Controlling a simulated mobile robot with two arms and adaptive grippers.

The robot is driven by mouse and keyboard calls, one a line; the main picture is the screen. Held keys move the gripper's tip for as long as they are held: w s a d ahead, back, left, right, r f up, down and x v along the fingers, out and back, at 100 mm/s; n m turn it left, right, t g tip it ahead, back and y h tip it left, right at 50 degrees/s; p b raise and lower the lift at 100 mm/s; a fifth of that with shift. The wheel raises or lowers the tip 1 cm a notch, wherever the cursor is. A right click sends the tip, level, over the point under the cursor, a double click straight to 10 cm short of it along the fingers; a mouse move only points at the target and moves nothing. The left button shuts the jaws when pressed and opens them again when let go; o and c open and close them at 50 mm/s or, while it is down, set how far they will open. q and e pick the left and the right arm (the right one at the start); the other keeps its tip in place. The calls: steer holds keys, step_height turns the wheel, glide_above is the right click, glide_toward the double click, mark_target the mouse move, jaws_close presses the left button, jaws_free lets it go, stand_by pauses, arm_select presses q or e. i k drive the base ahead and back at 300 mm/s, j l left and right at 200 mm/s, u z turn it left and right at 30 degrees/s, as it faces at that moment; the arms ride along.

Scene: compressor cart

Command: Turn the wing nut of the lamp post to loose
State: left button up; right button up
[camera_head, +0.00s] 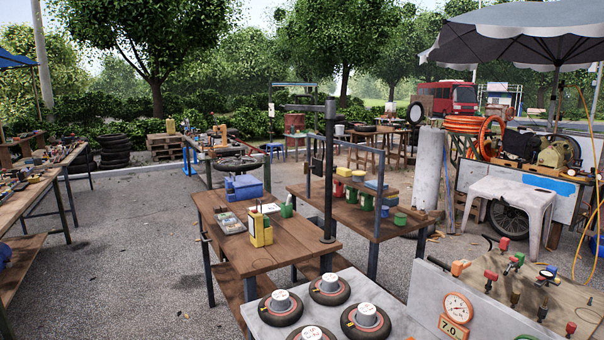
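A dark lamp post (329,190) stands upright at the right end of a wooden table (226,250), on a round base (327,239). A horizontal arm (303,107) reaches left from near its top. A small dark part (316,166) sits at the left side of the post at mid height. The wing nut is too small to make out, so I cannot tell its position. Neither of my grippers shows in this view.
The table holds a blue box (244,187), a yellow container (260,230) and a tray (231,223). A shelved bench (345,214) stands behind the post. In front, a pale table (262,332) carries wheels and a panel has a gauge (457,309). Open asphalt (120,255) lies left.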

mark_target(307, 167)
steer(key=i+j, duration=0.25)
steer(key=i+j+z, duration=0.1)
steer(key=i+j, duration=0.15)
steer(key=j, duration=0.25)
steer(key=i+j, duration=0.2)
steer(key=j, duration=0.2)
